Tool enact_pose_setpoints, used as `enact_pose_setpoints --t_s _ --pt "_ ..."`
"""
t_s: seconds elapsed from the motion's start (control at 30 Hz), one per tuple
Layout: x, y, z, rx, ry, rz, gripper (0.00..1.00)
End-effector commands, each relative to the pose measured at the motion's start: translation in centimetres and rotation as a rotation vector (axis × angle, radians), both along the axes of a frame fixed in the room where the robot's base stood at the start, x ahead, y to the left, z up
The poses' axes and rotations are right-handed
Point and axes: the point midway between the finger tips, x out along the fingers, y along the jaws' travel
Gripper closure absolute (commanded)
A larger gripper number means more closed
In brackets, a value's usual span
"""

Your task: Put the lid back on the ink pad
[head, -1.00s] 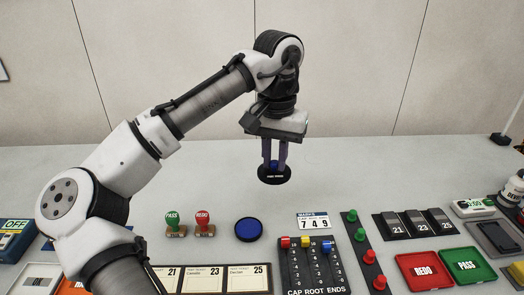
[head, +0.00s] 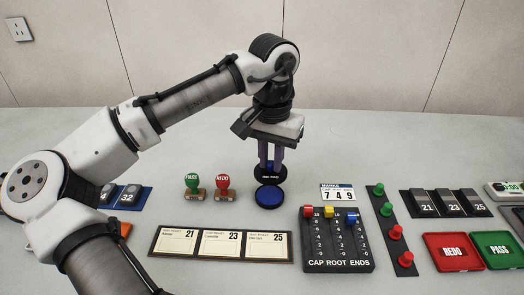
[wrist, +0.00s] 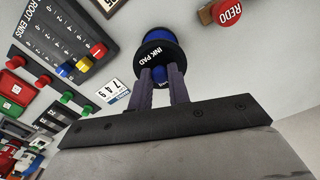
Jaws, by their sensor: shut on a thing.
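The ink pad (head: 270,197) is a round blue pad with a dark rim, lying on the bench right of the two stamps. The lid is a black disc (head: 281,176) with white lettering and a blue knob. My gripper (head: 271,165) is shut on the knob and holds the lid just behind the ink pad in the head view, its edge overlapping the pad's far edge there. In the wrist view the lid (wrist: 153,62) reads INK PAD, and a blue part of the pad (wrist: 158,35) shows past its edge. The exact gap between them is hard to tell.
A green PASS stamp (head: 192,186) and a red REDO stamp (head: 223,187) stand left of the pad. A card holder (head: 220,259) lies in front. The slider board (head: 338,259) and number sign (head: 338,193) are to the right. The bench behind is clear.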

Motion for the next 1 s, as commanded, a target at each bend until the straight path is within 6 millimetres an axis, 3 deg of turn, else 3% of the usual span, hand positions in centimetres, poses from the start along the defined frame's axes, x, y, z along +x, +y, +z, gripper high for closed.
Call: enact_pose_setpoints --t_s 0.27,1.0 --pt "-0.1 -0.2 -0.9 0.001 0.001 -0.006 1.0" --pt "-0.1 -0.2 -6.4 0.0 0.001 -0.007 1.0"
